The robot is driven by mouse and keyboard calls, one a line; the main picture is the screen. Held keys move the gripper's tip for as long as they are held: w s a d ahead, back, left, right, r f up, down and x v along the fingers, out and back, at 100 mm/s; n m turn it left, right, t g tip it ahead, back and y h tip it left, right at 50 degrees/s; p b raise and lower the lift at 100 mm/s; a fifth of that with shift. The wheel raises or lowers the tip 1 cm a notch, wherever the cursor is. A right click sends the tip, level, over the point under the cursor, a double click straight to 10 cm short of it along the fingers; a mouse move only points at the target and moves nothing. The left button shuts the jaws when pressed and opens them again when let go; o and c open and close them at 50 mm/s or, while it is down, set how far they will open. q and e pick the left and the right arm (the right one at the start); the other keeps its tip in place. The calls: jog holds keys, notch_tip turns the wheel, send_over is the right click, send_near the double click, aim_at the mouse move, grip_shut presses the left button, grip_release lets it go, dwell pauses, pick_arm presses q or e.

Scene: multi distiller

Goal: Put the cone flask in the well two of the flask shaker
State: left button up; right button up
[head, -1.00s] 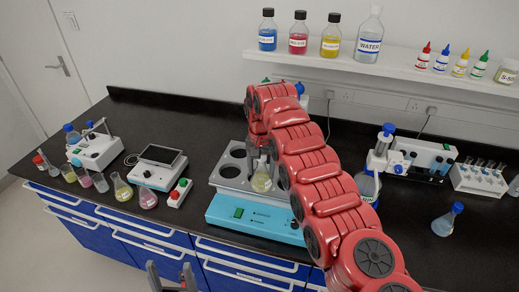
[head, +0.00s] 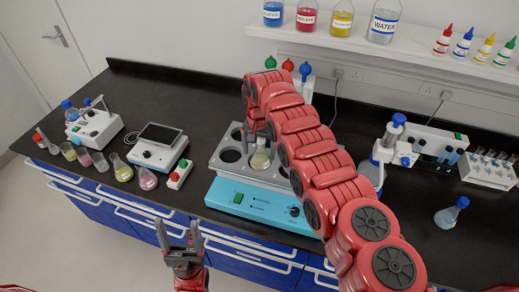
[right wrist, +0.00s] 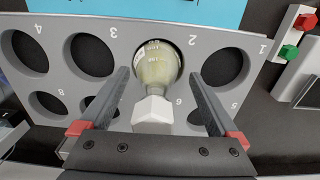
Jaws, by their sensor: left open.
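The cone flask (head: 260,160), with pale yellow-green liquid and a white stopper, stands upright in a well of the flask shaker (head: 252,200). My right gripper (right wrist: 163,100) is open, with one finger on each side of the flask's neck and gaps between. My left gripper (head: 179,238) is open and empty, in front of the bench.
Several small flasks (head: 122,170) stand at the bench's left front edge, near a device with a dark screen (head: 160,140) and a red-green button box (head: 180,175). A blue-capped flask (head: 450,214) stands at right. My right arm covers the shaker's right side.

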jog(key=shift+d, duration=0.2)
jog(key=shift+w+r+b, duration=0.1)
jog(key=shift+r+b, duration=0.3)
jog(key=shift+r, duration=0.05)
notch_tip(320, 180, up, 6)
jog(key=b, duration=0.3)
jog(key=shift+a+r, duration=0.15)
notch_tip(320, 180, up, 5)
jog(key=p, duration=0.4)
jog(key=shift+p, duration=0.3)
